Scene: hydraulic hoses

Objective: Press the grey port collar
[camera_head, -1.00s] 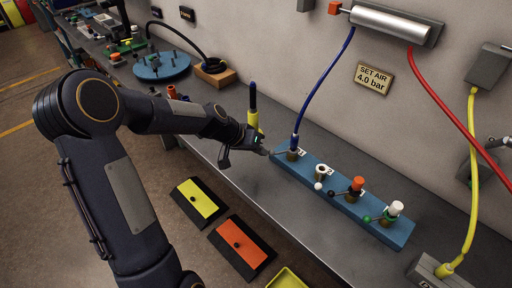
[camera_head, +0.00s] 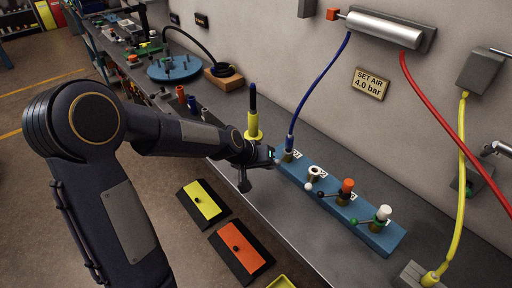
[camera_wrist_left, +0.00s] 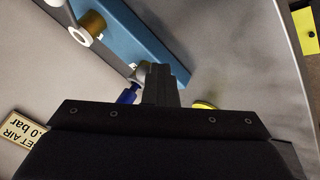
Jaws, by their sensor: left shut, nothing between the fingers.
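A blue port block (camera_head: 388,236) lies on the bench with several ports in a row. A blue hose (camera_head: 314,95) stands in the port at its far left end, with a grey collar (camera_head: 288,156) at its foot. My left gripper (camera_head: 274,159) is shut and empty, low beside this end of the block. In the left wrist view the shut fingertips (camera_wrist_left: 160,80) are right beside the blue hose fitting (camera_wrist_left: 128,96) and partly hide the grey collar (camera_wrist_left: 139,75). I cannot tell whether they touch it. My right gripper is not in view.
A yellow holder (camera_head: 253,128) with a dark blue top stands just behind my left gripper. Ports with white, orange and white tops and small levers fill the block. A red hose (camera_head: 455,130) hangs at the right.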

